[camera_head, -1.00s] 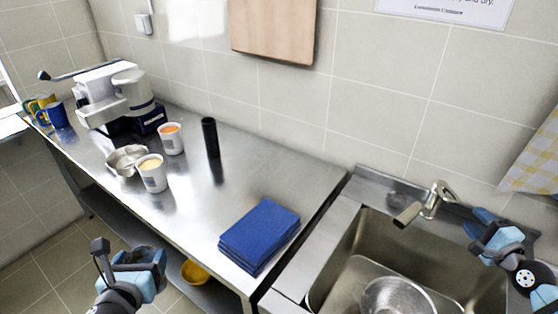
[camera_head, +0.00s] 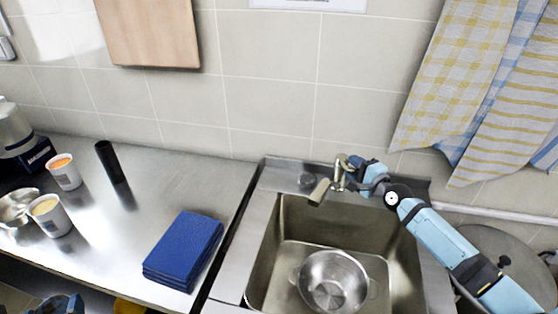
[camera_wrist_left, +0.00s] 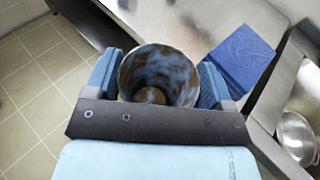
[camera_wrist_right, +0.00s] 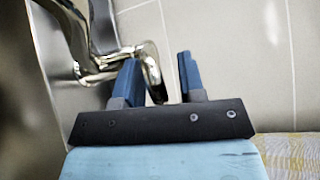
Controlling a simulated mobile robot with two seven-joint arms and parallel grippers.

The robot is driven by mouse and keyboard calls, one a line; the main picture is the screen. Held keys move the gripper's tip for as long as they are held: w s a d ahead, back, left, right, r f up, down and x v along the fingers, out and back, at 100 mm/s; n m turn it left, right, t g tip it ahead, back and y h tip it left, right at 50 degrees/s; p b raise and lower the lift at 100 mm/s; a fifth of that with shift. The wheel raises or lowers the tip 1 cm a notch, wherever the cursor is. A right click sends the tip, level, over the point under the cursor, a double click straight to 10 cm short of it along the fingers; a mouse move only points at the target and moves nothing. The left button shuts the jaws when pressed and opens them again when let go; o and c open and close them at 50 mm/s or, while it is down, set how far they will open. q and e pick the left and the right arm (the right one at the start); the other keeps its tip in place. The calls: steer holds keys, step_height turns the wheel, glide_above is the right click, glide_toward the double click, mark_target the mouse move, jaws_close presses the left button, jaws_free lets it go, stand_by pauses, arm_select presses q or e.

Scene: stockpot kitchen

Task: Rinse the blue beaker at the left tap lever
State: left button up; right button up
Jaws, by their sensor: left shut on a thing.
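My left gripper (camera_wrist_left: 156,88) is shut on the blue beaker (camera_wrist_left: 158,75), which has brownish stains inside; I look down into its open mouth in the left wrist view. In the head view only the top of this gripper (camera_head: 64,304) shows at the bottom left edge, and the beaker cannot be made out there. The metal tap (camera_head: 339,174) stands behind the sink, its spout (camera_head: 319,191) angled to the left. My right gripper (camera_head: 362,166) is open right beside the tap. In the right wrist view a curved metal tap lever (camera_wrist_right: 152,68) shows between the fingers; contact cannot be told.
A metal colander (camera_head: 334,283) sits in the sink (camera_head: 262,268). A folded blue cloth stack (camera_head: 184,248) lies on the steel counter (camera_head: 125,222). A black cylinder (camera_head: 110,160) and two white cups (camera_head: 64,174) stand further left. Checked towels (camera_head: 460,80) hang at the upper right.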

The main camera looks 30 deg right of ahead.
jaws_close()
arm_select(q)
steer(key=shift+r, duration=0.2)
step_height(320, 180, up, 3)
steer(key=p, duration=0.3)
steer(key=shift+r+p, duration=0.3)
steer(key=shift+p, duration=0.2)
arm_select(e)
steer(key=shift+w+d+r+m+g, duration=0.1)
steer(key=shift+w+r+m+g, duration=0.1)
steer(key=shift+r, duration=0.15)
steer(key=shift+w+d+r+m+g, duration=0.1)
steer(key=shift+r+g, duration=0.1)
steer(key=shift+r, duration=0.1)
steer(key=shift+o, duration=0.9)
jaws_free()
steer(key=shift+a+f, duration=0.1)
steer(key=shift+a, duration=0.05)
